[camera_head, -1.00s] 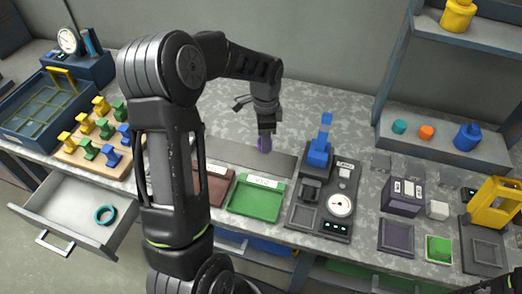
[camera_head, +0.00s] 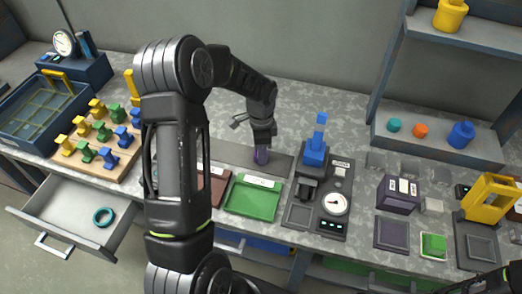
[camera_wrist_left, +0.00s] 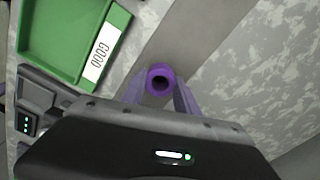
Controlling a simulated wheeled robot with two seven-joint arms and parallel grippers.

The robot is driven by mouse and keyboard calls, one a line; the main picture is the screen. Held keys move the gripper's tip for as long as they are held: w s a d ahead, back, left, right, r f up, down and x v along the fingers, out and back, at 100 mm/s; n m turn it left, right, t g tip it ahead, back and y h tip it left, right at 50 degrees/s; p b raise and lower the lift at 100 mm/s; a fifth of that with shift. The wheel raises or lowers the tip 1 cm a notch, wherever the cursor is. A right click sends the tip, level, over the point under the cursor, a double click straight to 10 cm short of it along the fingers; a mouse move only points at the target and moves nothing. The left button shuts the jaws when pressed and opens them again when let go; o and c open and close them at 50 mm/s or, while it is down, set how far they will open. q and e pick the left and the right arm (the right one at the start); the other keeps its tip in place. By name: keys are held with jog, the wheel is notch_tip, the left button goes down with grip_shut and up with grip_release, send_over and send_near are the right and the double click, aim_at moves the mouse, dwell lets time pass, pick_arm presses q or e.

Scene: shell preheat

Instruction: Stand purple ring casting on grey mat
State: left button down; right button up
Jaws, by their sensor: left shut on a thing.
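My left gripper (camera_head: 262,148) is shut on the purple ring casting (camera_head: 261,157), which hangs upright below the fingers. In the left wrist view the casting (camera_wrist_left: 168,71) shows end-on as a purple ring with a dark hole, between the two fingers. The grey mat (camera_head: 226,153) is a dark strip on the bench behind the green tray. The casting is over the mat's middle, at or close to its surface; I cannot tell whether it touches. The mat also shows in the left wrist view (camera_wrist_left: 190,35). My right gripper is not in view.
A green tray (camera_head: 251,201) labelled GOOD and a brown tray (camera_head: 214,186) lie in front of the mat. A gauge fixture with a blue part (camera_head: 315,152) stands to the right. A wooden rack of coloured parts (camera_head: 70,158) is at left. The bench behind the mat is clear.

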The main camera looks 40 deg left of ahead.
pick_arm(q)
jog(key=shift+f, duration=0.2)
jog(key=c, duration=0.9)
grip_release()
jog(key=shift+r, duration=0.1)
jog(key=shift+r, duration=0.1)
notch_tip(320, 180, up, 12)
jog(key=shift+r+b, duration=0.1)
jog(key=shift+b, duration=1.05)
